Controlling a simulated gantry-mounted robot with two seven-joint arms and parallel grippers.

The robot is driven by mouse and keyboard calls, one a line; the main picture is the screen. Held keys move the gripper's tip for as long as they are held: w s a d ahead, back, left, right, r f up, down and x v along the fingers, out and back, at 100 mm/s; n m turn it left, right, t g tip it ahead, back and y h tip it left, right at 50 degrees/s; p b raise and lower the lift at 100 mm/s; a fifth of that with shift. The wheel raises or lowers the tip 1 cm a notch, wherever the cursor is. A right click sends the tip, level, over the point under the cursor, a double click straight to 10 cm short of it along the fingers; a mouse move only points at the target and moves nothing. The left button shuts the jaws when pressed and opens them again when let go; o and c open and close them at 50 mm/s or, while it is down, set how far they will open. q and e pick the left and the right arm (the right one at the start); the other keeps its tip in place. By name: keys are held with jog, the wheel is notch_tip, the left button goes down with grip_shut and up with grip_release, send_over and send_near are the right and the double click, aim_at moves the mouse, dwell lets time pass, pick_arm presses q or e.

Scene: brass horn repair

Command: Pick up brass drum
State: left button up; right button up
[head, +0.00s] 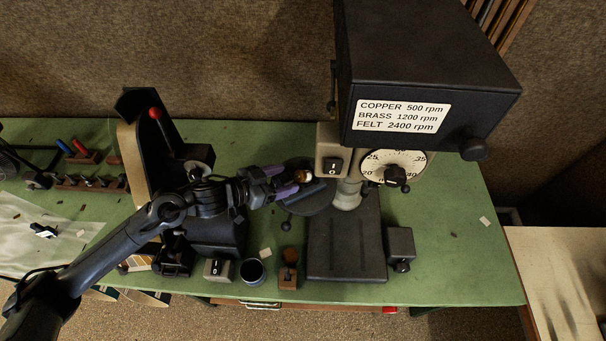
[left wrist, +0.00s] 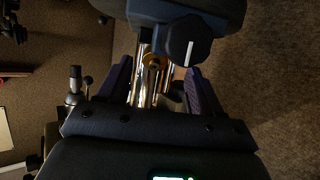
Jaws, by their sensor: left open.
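The brass drum (head: 303,175) is a small shiny piece at the drill press, just above its round dark table (head: 312,202). My left gripper (head: 291,181) reaches it from the left, its purple fingers apart. In the left wrist view, shiny brass (left wrist: 153,72) shows between the spread fingers of the left gripper (left wrist: 160,75), with a gap visible on the right side. I cannot tell whether either finger touches it. A dark housing with a knob (left wrist: 190,42) hides part of the view beyond. My right gripper is in neither view.
The drill press head (head: 430,75) overhangs on the right, with a speed dial (head: 393,168) below it. A black belt machine (head: 165,150) with a red-tipped lever stands left. A dark cup (head: 252,272) and switch boxes line the front edge. The green bench (head: 455,250) is mostly clear at right.

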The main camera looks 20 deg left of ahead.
aim_at(295, 177)
pick_arm(q)
jog(key=x, duration=0.2)
jog(key=p+x, duration=0.1)
jog(key=x, duration=0.1)
jog(key=shift+s+d+r, duration=0.1)
jog(key=shift+d+r, duration=0.1)
jog(key=shift+d, duration=0.1)
jog(key=shift+w+d+f, duration=0.15)
jog(key=shift+w+f, duration=0.1)
grip_shut()
